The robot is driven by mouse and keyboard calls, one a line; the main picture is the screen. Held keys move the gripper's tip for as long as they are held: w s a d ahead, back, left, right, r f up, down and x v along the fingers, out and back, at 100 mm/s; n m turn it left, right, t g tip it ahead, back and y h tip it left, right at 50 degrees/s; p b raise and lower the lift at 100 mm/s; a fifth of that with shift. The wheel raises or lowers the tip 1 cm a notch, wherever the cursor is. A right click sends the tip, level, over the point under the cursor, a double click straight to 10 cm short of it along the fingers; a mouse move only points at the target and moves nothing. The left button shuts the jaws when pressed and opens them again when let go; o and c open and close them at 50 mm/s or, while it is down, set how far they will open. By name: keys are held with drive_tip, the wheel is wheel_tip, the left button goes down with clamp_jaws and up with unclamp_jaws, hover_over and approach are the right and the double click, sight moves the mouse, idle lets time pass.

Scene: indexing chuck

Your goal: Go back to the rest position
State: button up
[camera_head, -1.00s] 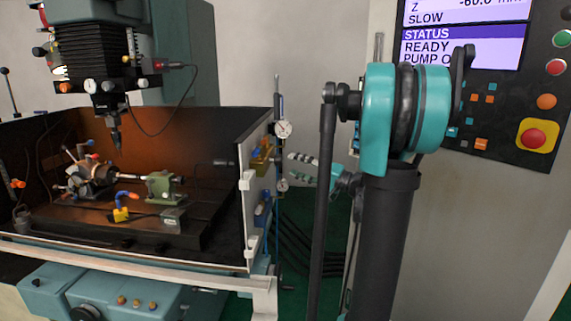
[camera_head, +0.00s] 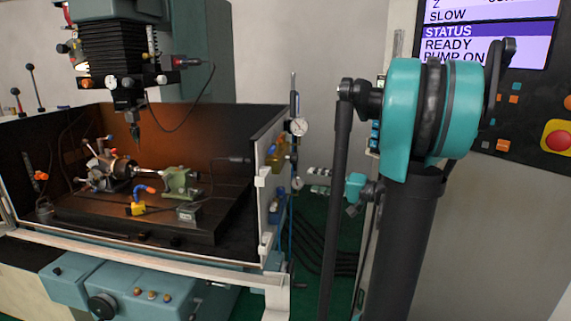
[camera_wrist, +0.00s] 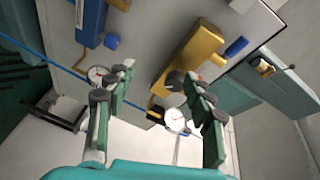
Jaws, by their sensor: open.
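My gripper (camera_wrist: 151,76) is open in the wrist view, its two teal and grey fingers spread apart with nothing held between them. Two white round dial gauges, one on the left (camera_wrist: 97,75) and one nearer the middle (camera_wrist: 175,120), show beyond the fingers. In the head view, my gripper (camera_head: 320,181) is partly hidden behind my own arm, to the right of the machine enclosure (camera_head: 240,165). The indexing chuck (camera_head: 115,170) stands inside the enclosure on the dark table, well left of my gripper.
The enclosure's right wall carries dial gauges (camera_head: 298,126) and yellow and blue items. A spindle head (camera_head: 120,60) hangs over the chuck. A green tailstock (camera_head: 180,182) stands beside the chuck. A control panel (camera_head: 530,100) is at right. Dark hoses (camera_head: 325,252) lie on the green floor.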

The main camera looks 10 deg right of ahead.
drive_tip(key=s+a+f+n+g+h, duration=0.1)
drive_tip(key=s+a+f+g+h, duration=0.3)
drive_tip(key=f, duration=0.3)
drive_tip(key=s+a+f+g+h, duration=0.1)
drive_tip(key=s+a+f+h, duration=0.1)
drive_tip(key=s+a+f, duration=0.5)
drive_tip(key=s+d+f+n+g+h, duration=0.1)
drive_tip(key=s+d+f+n+h, duration=0.2)
drive_tip(key=s+d+f+h, duration=0.4)
drive_tip(key=s+d+f, duration=0.2)
drive_tip(key=s+f, duration=0.1)
drive_tip(key=shift+f+g+h, duration=0.25)
drive_tip(key=shift+g+h, duration=0.05)
drive_tip(key=shift+h, duration=0.1)
